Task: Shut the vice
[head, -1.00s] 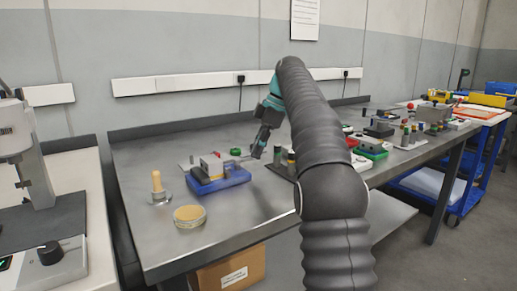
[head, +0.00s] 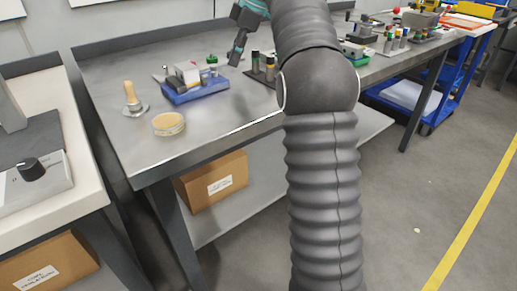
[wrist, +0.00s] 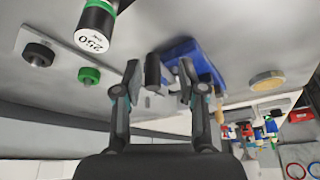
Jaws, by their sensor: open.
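The vice (head: 196,91) stands on the grey workbench, with a blue base and pale grey upper parts. It also shows in the wrist view (wrist: 203,62), beyond my fingers. My gripper (head: 237,51) is above and to the right of the vice in the head view. In the wrist view my gripper (wrist: 159,78) is open, with its two fingers apart. A dark grey piece shows between the fingertips; I cannot tell whether they touch it. The vice's jaw gap is too small to make out.
A wooden-handled tool (head: 130,97) and a round tan-topped dish (head: 169,124) stand left and in front of the vice. A green knob (head: 211,59) is just behind it. Dark cylinders (head: 270,69) stand to the right. A cylinder marked 250 (wrist: 95,25) is near my gripper.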

